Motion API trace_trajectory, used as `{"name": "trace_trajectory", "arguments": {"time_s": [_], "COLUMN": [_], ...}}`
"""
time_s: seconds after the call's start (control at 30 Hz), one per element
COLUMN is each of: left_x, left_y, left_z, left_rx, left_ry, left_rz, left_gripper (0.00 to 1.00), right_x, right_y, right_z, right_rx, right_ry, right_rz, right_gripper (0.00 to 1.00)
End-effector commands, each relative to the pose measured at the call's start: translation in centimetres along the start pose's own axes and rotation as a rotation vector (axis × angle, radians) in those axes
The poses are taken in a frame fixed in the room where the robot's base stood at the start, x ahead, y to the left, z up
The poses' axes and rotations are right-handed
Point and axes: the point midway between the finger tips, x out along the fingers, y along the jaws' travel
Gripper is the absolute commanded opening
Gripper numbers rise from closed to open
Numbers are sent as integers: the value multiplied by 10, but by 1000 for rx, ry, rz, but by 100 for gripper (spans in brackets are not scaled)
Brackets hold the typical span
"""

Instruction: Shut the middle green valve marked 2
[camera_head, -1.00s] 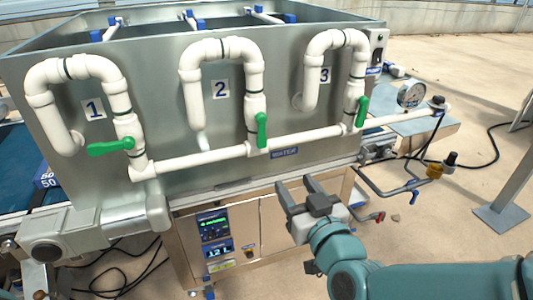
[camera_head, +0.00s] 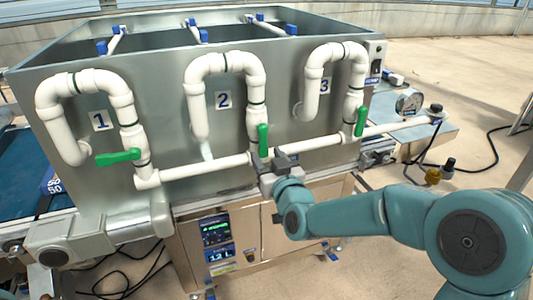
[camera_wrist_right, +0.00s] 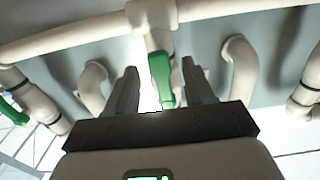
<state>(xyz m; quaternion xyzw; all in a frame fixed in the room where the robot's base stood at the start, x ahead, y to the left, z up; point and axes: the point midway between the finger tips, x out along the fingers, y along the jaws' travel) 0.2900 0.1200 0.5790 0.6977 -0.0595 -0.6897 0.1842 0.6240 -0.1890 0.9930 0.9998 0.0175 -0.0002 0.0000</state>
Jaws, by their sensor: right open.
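The middle green valve handle (camera_head: 262,140) hangs upright, in line with its pipe, below the panel mark 2 (camera_head: 223,100). My right gripper (camera_head: 272,158) is open just below and in front of it. In the right wrist view the green handle (camera_wrist_right: 161,79) shows between the two open fingers (camera_wrist_right: 156,90), and I cannot tell whether they touch it. The left green handle (camera_head: 118,157), by mark 1, lies crosswise to its pipe. The right green handle (camera_head: 361,121), by mark 3, hangs in line with its pipe.
White pipes (camera_head: 205,168) run along the front of the steel tank (camera_head: 180,110), close to my right gripper. A control panel (camera_head: 216,238) sits below. A gauge (camera_head: 409,101) and fittings stand at the right.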

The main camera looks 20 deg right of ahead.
Motion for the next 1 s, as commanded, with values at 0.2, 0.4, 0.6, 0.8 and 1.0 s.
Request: {"name": "trace_trajectory", "arguments": {"time_s": [0.2,0.4,0.6,0.8,1.0], "left_x": [-2,-2,-2,0,10], "left_y": [1,1,0,0,-4], "left_z": [0,0,0,0,0], "left_rx": [0,0,0,0,0], "left_ry": [0,0,0,0,0], "left_rz": [0,0,0,0,0], "left_gripper": [53,53,53,53,53], "right_x": [12,11,11,11,11], "right_y": [0,0,0,-1,-4], "right_z": [0,0,0,0,3], "right_rx": [0,0,0,7,64], "right_ry": [1,1,1,1,1], "right_rz": [0,0,0,0,0], "right_gripper": [53,53,0,0,0]}}
